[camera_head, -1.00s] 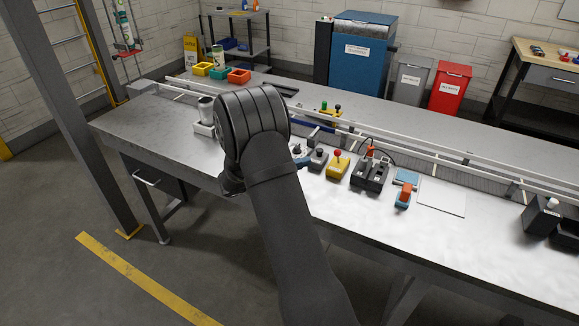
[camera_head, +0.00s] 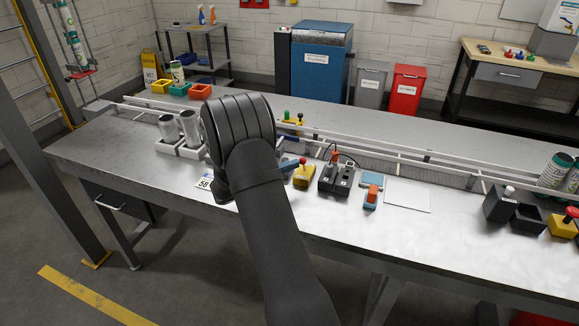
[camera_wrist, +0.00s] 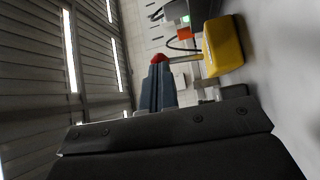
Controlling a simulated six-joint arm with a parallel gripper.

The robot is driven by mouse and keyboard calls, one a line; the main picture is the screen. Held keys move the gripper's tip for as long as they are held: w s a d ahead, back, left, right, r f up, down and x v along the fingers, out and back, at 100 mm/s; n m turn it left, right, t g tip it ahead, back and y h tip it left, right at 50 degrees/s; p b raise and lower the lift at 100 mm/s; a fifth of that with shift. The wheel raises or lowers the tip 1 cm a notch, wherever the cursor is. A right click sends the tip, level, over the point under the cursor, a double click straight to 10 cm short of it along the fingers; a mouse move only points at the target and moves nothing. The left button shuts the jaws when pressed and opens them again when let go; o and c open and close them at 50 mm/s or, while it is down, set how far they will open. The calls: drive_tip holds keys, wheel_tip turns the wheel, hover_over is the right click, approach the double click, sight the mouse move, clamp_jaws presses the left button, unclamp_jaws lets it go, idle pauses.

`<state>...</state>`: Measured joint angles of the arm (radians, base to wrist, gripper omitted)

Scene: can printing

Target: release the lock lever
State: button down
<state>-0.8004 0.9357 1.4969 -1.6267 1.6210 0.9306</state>
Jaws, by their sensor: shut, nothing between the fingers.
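The lever with a blue handle (camera_head: 290,165) is on the bench just right of my wrist in the head view. Its base is mostly hidden behind my arm. My gripper is shut and empty. I cannot tell whether it touches the handle. In the head view my wrist hides the fingers.
Right of the lever is a yellow box (camera_head: 304,179) with a red-knobbed stick, then a black control box (camera_head: 336,181) and a blue-and-orange device (camera_head: 371,196). Silver cans (camera_head: 188,127) stand left of my wrist. A white rail runs behind.

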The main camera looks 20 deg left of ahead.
drive_tip(key=shift+w+r+n+y, duration=0.25)
drive_tip(key=shift+r+n+y, duration=0.05)
drive_tip(key=shift+n+y, duration=0.1)
drive_tip(key=w+n+g, duration=0.1)
drive_tip(key=w+r+n+g+y, duration=0.1)
drive_tip(key=w+g, duration=0.1)
drive_tip(key=w+r+n+g+y, duration=0.1)
drive_tip(key=n+g, duration=0.1)
drive_tip(key=shift+w, duration=0.35)
idle(0.3)
drive_tip(key=shift+r, duration=0.1)
drive_tip(key=shift+r, duration=0.7)
drive_tip(key=r+v, duration=0.1)
drive_tip(key=v, duration=1.3)
drive_tip(key=shift+w+r, duration=0.25)
drive_tip(key=shift+w, duration=0.2)
drive_tip(key=shift+d, duration=0.15)
